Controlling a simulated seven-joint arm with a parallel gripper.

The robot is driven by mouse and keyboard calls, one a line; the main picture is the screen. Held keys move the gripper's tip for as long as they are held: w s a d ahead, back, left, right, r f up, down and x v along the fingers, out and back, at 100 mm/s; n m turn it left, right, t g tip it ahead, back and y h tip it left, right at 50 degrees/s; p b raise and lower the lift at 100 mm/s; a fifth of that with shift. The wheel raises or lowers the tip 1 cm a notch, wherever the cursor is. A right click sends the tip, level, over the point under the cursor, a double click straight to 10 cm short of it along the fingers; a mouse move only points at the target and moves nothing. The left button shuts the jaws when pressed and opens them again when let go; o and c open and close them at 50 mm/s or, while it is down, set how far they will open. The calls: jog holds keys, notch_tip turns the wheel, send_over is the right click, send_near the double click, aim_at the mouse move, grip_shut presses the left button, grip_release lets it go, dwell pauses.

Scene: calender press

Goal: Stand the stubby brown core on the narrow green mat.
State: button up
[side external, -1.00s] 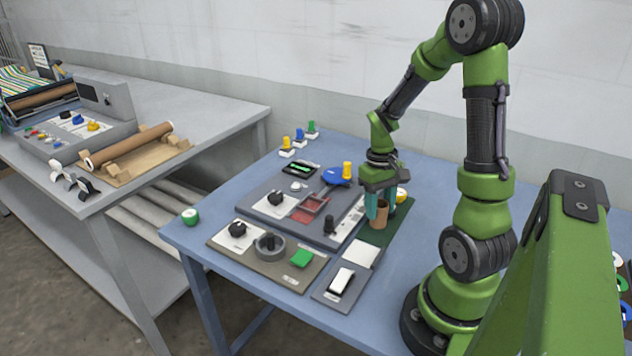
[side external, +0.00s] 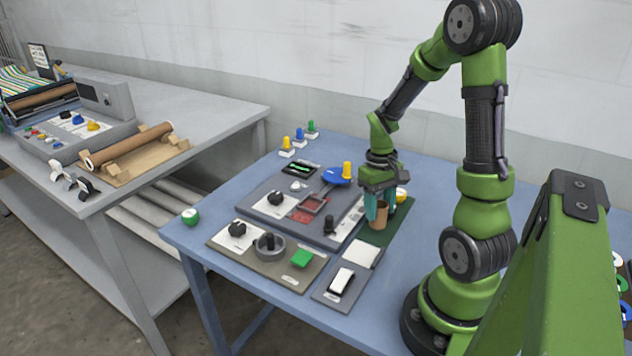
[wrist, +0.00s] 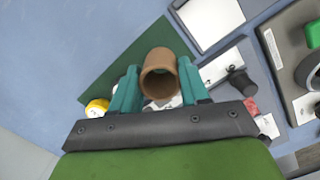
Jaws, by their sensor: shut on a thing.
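The stubby brown core (side external: 378,219) is a short hollow tube, held upright between the teal fingers of my gripper (side external: 380,208). In the wrist view the core (wrist: 148,62) shows its open end, with a finger on each side. My gripper (wrist: 157,84) is shut on it. The narrow green mat (side external: 399,220) lies under and around the core on the blue table; it also shows in the wrist view (wrist: 108,77). The core is over the mat, but I cannot tell whether its bottom touches it.
A yellow round thing (side external: 401,194) sits close behind my gripper. A white square pad (side external: 362,254) lies in front of the mat. A grey panel with a black knob (side external: 328,226) is to the left. Blue table (side external: 430,187) is clear on the right.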

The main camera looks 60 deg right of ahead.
jog(key=shift+f, duration=0.25)
jog(key=shift+f, duration=0.5)
jog(key=shift+f, duration=0.65)
dwell(1.2)
jog(key=o, duration=1.6)
jog(key=shift+c, duration=0.2)
jog(key=shift+r, duration=0.15)
notch_tip(320, 180, up, 7)
